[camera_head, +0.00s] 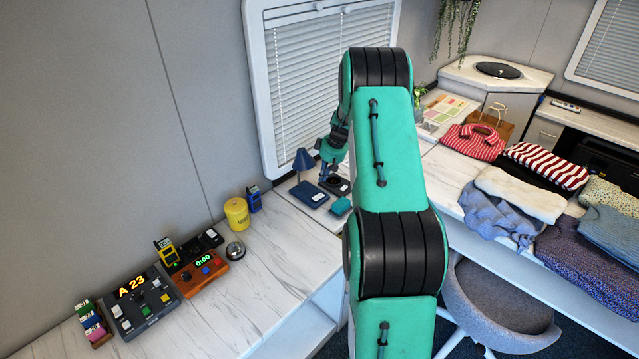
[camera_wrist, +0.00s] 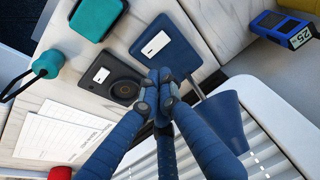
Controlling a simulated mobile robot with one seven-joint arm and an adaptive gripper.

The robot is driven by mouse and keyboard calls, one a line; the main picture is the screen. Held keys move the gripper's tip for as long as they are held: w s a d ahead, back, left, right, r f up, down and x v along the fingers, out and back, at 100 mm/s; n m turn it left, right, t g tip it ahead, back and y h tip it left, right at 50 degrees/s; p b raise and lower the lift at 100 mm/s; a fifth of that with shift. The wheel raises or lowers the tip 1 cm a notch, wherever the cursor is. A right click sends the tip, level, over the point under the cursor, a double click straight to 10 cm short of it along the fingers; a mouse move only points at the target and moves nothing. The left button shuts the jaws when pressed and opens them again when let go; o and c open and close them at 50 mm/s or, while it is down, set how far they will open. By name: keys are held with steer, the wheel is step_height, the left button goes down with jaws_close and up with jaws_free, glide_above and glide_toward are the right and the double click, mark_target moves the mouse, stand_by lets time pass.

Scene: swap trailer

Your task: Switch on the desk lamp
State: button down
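The blue desk lamp shows in the head view with its cone shade (camera_head: 303,160) above a flat blue base (camera_head: 309,195). In the wrist view the shade (camera_wrist: 217,120) is at lower right, and the base (camera_wrist: 166,46) with a white patch lies at upper middle. I see no glow from the lamp. My gripper (camera_wrist: 158,84) has its blue fingertips together, with nothing visible between them. The tips appear just in front of the base's near edge; I cannot tell whether they touch it. In the head view my gripper (camera_head: 325,172) is beside the lamp, partly hidden by my arm.
A black device with a round dial (camera_wrist: 112,82) lies beside the lamp base, and a teal box (camera_wrist: 97,17) is close by. A blue meter (camera_wrist: 283,28) and papers (camera_wrist: 65,132) lie farther off. Window blinds (camera_head: 320,80) are behind the lamp.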

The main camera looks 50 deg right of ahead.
steer(key=shift+d+p+v, duration=0.2)
steer(key=shift+v, duration=1.1)
steer(key=shift+d+p+v, duration=0.15)
steer(key=shift+p+v, duration=0.05)
steer(key=shift+v, duration=1.1)
